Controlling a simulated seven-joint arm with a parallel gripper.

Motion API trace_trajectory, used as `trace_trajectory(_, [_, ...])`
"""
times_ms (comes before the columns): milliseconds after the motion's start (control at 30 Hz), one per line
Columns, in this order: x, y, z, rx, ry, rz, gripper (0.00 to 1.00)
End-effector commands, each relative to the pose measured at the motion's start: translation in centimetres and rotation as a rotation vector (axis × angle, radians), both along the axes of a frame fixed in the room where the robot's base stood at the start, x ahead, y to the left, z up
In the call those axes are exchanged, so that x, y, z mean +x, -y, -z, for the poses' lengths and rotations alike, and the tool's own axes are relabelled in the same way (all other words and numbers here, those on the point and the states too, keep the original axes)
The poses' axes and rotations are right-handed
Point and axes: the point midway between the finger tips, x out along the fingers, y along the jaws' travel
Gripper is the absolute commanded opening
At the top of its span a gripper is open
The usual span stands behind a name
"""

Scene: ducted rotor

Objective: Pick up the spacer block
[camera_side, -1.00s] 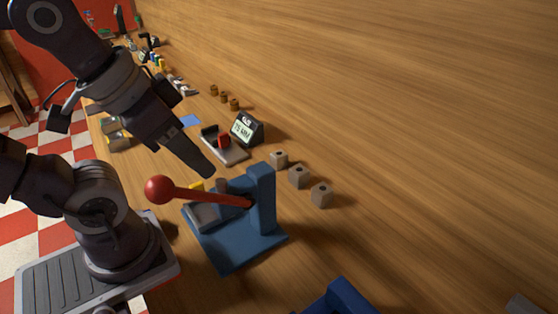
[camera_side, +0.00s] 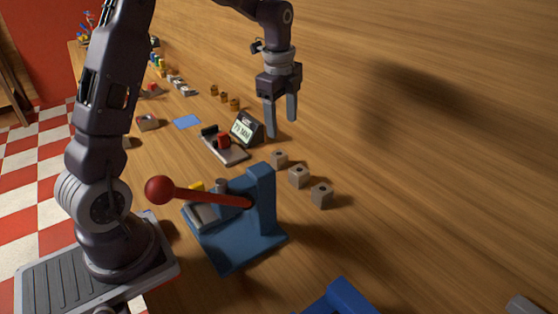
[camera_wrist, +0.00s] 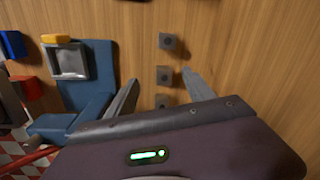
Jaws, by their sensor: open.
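Three small grey blocks with a dark round hole stand in a slanting row on the wooden table. They look alike, so I cannot tell which one is named the spacer block. In the side view they are the back block (camera_side: 279,159), the middle block (camera_side: 299,176) and the front block (camera_side: 321,195). The wrist view shows them too, at the top (camera_wrist: 168,42), in the middle (camera_wrist: 165,75) and at the bottom (camera_wrist: 163,101), partly hidden by my gripper body. My gripper (camera_side: 281,127) points down, open and empty, above the table near the back block. In the wrist view its fingers (camera_wrist: 158,79) flank the row.
A blue press (camera_side: 262,205) with a red ball-ended lever (camera_side: 205,195) stands left of the blocks. A gauge with a display (camera_side: 246,129) stands behind them. Several brown cylinders (camera_side: 224,98) and a blue mat (camera_side: 187,122) lie farther back.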

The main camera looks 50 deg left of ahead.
Motion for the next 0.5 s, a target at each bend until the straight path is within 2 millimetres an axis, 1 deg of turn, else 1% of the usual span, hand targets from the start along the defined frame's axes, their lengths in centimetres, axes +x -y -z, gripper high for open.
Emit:
trace_trajectory(33, [1.2,-1.6,2.6,-0.008,-0.036,0.079,0.62])
trace_trajectory(100, [2.2,-3.2,5.3,-0.016,-0.065,0.185,0.62])
trace_trajectory(133, [2.5,-3.6,6.1,-0.019,-0.074,0.220,0.62])
trace_trajectory(233, [3.0,-4.5,7.9,-0.026,-0.089,0.284,0.62])
trace_trajectory(367, [2.9,-4.6,9.6,-0.027,-0.092,0.296,0.62])
trace_trajectory(467, [2.8,-4.7,11.3,-0.027,-0.094,0.294,0.62])
trace_trajectory(500, [2.7,-4.8,12.1,-0.027,-0.094,0.294,0.62])
